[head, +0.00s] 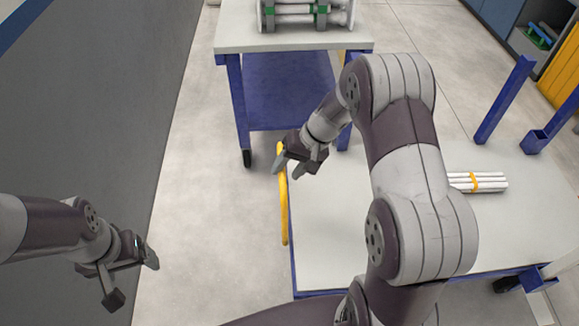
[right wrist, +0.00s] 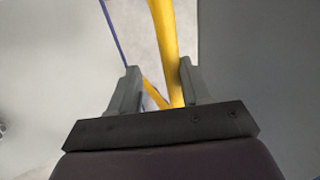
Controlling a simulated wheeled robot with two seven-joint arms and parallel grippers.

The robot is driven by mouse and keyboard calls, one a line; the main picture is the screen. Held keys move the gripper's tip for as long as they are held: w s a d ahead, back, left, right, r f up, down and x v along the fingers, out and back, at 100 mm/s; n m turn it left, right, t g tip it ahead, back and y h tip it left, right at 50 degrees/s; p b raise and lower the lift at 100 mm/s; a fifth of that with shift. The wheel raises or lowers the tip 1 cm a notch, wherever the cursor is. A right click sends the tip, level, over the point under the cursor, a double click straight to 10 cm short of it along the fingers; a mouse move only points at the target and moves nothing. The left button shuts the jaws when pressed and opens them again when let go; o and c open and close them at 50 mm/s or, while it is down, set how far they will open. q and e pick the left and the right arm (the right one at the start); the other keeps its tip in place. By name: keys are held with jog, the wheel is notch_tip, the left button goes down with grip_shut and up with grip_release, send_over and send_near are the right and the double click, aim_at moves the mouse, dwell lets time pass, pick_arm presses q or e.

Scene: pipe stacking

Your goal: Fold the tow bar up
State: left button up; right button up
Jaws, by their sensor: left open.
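The yellow tow bar (head: 283,215) stands along the left end of the near cart, rising from low down up to my right gripper (head: 289,168). In the right wrist view, the tow bar (right wrist: 164,45) runs between the two spread fingers of the right gripper (right wrist: 158,88), nearer the right finger. A second thin yellow strut meets it lower down. The right gripper is open around the bar; whether a finger touches it I cannot tell. My left gripper (head: 133,279) is open and empty, over the floor at lower left, well apart from the bar.
The near cart's white top (head: 335,235) holds a bundle of white pipes (head: 478,182) with an orange band. Another cart (head: 290,42) with a rack (head: 308,14) of pipes stands behind. Blue posts (head: 503,98) rise at right. A grey wall (head: 95,110) bounds the left; floor between is clear.

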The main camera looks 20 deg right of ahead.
jog(key=p+v, duration=0.4)
jog(key=v, duration=0.8)
jog(key=shift+d+r, duration=0.2)
jog(key=shift+r, duration=0.1)
